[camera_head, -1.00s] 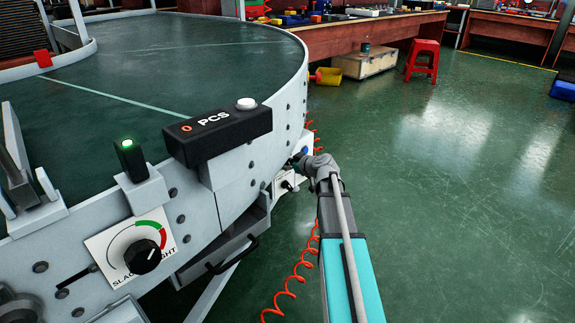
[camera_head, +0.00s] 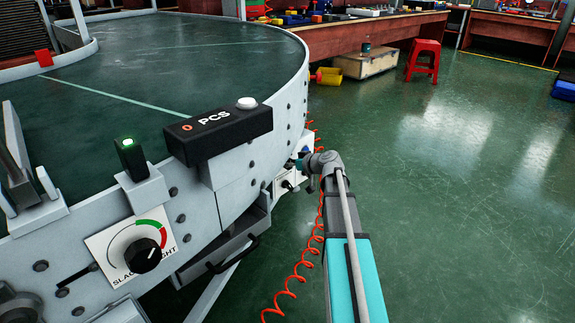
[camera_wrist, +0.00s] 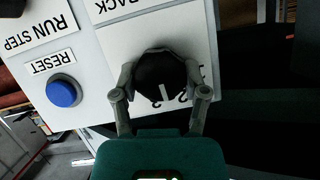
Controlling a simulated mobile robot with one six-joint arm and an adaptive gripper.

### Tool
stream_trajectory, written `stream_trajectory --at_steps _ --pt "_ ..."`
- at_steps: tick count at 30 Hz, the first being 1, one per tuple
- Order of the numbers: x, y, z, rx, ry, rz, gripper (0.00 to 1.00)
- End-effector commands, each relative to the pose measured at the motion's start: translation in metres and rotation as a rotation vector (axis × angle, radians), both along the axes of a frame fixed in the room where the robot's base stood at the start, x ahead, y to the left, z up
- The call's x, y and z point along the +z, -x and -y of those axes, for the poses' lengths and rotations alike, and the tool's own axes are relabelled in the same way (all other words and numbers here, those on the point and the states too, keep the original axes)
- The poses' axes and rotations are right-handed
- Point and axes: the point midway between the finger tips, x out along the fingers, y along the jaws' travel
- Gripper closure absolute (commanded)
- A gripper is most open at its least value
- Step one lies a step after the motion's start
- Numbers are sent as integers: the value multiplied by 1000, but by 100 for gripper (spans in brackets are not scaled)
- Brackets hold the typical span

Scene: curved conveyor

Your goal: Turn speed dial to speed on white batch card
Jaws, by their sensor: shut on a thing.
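In the wrist view, a black round dial (camera_wrist: 162,86) with a white pointer line sits on a white panel that appears upside down. Numerals, one looking like a 2, show beside it, partly covered by a finger. My gripper (camera_wrist: 160,72) is shut on the dial, one finger on each side. The pointer line faces the lower edge of the picture, towards my palm. In the head view my gripper (camera_head: 304,164) is at the small white control box (camera_head: 284,183) on the conveyor's side; the dial is hidden there. I cannot pick out a white batch card.
A blue button (camera_wrist: 63,92) labelled RESET and a RUN STEP label are beside the dial. The curved conveyor (camera_head: 215,60) carries a PCS counter (camera_head: 220,134) and another black knob (camera_head: 143,255) marked slack and tight. A red coiled hose (camera_head: 299,270) hangs near my arm.

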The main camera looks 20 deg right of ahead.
Motion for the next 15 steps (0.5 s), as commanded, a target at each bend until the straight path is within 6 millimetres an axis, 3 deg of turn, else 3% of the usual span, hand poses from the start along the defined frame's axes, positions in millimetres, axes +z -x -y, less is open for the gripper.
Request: stream_trajectory --at_steps 15 --pt "-3 1 0 6 -352 -132 90"
